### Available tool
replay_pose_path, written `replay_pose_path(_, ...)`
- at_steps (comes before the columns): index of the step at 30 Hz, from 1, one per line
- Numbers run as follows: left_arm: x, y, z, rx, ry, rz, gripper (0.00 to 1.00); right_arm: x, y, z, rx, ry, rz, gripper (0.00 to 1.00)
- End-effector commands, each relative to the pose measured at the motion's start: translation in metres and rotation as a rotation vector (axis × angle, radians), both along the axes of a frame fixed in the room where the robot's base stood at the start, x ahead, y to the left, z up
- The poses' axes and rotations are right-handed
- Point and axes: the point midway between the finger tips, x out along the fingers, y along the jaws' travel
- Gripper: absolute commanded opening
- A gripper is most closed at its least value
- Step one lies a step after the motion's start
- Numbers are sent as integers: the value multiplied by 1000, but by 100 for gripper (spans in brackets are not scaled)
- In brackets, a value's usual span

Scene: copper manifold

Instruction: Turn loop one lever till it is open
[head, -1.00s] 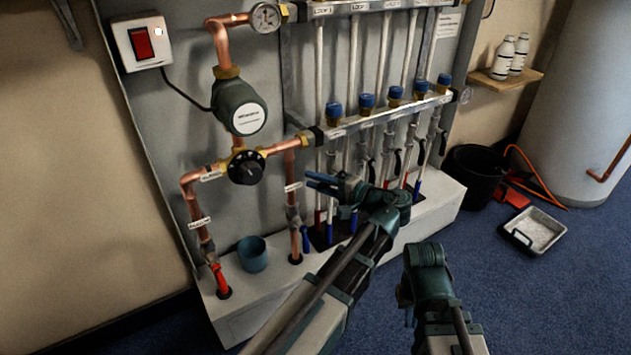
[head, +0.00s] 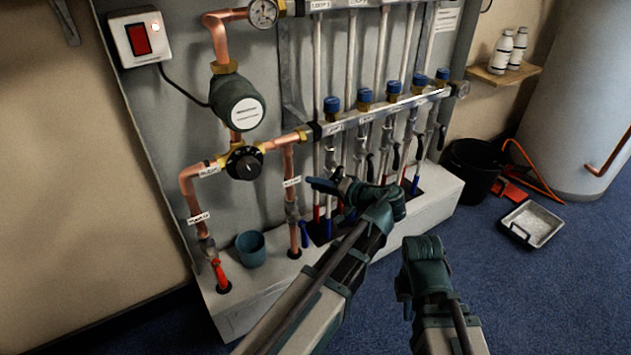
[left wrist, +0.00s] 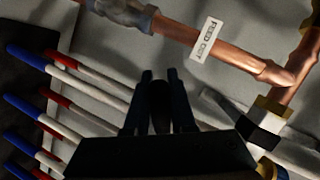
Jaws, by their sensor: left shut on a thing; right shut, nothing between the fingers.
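My left gripper (head: 318,183) reaches in front of the loop valves below the lower manifold bar, near the loop one pipe at the left end of the row. In the left wrist view its two fingers (left wrist: 159,92) stand close together with a dark lever (left wrist: 160,108) between them. This appears to be the loop one lever; the gripper hides it in the head view. Other black loop levers (head: 396,158) hang to the right. My right gripper (head: 406,302) is low in front, shut and empty, away from the manifold.
The copper feed out pipe (head: 289,170), with a blue handle (head: 304,235) low down, stands left of the left gripper. A teal cup (head: 251,249) stands on the white plinth (head: 437,205). A black bucket (head: 472,168) and a grey tray (head: 533,225) are on the floor at right.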

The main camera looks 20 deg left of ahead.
Motion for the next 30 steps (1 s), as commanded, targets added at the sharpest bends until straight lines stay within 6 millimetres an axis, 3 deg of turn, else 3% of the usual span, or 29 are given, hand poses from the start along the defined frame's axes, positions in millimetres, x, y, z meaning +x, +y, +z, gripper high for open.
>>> replay_pose_path(25,4,-4,-8,-84,-105,1,0,0,0,0,0,0,0,0)
replay_pose_path(26,4,-4,-8,-84,-106,0,29,0,0,0,0,0,0,0)
replay_pose_path(30,4,-4,-8,-84,-106,0,53,0,0,0,0,0,0,0)
